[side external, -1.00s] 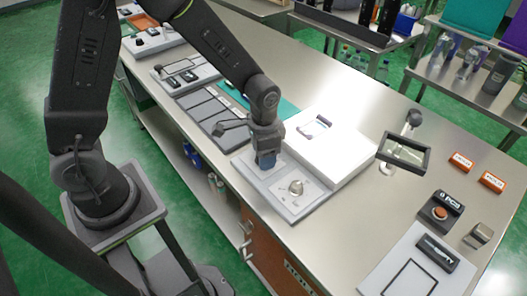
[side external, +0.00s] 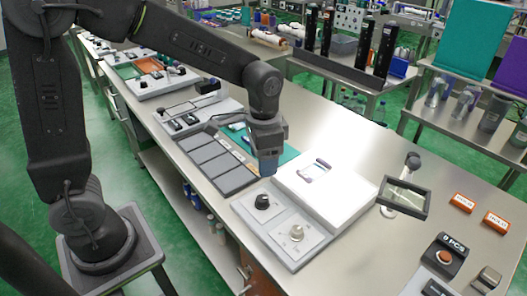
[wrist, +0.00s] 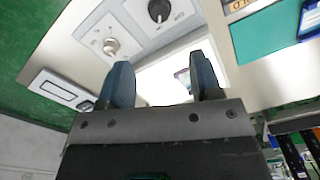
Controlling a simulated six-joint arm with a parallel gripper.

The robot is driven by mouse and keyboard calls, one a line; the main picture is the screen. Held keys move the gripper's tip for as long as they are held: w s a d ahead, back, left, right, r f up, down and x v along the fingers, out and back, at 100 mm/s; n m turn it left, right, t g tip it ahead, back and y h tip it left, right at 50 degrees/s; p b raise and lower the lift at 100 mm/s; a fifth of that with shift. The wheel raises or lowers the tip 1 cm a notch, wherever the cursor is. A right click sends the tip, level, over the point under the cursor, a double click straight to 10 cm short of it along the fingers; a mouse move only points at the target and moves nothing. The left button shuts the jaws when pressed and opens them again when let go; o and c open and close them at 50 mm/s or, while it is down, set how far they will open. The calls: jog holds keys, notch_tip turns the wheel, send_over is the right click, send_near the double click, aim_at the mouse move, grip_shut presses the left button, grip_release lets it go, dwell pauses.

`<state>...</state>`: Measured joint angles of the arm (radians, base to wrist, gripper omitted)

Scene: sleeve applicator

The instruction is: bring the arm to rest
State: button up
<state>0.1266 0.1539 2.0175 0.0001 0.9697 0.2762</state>
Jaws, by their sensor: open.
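My gripper (side external: 268,166) is open and empty, held above the bench by the near left edge of the white box. In the wrist view its two blue-grey fingers (wrist: 161,78) stand apart with nothing between them. A grey panel (side external: 277,218) on the bench front carries a black knob (side external: 262,201) and a silver knob (side external: 296,232). Both knobs are clear of the fingers. The wrist view also shows the black knob (wrist: 159,10) and the silver knob (wrist: 111,46).
The white box (side external: 345,190) with a small framed window stands behind the panel. A framed lens on a stand (side external: 405,197) is to its right. Dark tiles (side external: 215,163) and a teal mat (side external: 286,153) lie left. A push-button box (side external: 443,253) stands at right.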

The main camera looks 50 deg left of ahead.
jog(key=shift+r, duration=0.75)
jog(key=s+a+r+n+t, duration=0.2)
jog(key=s+r, duration=0.1)
jog(key=s, duration=0.4)
jog(key=s+a+r+n+t, duration=0.2)
jog(key=s+r+t, duration=0.1)
jog(key=s, duration=0.4)
jog(key=shift+s+a+r+n+t, duration=0.25)
jog(key=shift+r+n+t, duration=0.05)
jog(key=shift+r, duration=0.45)
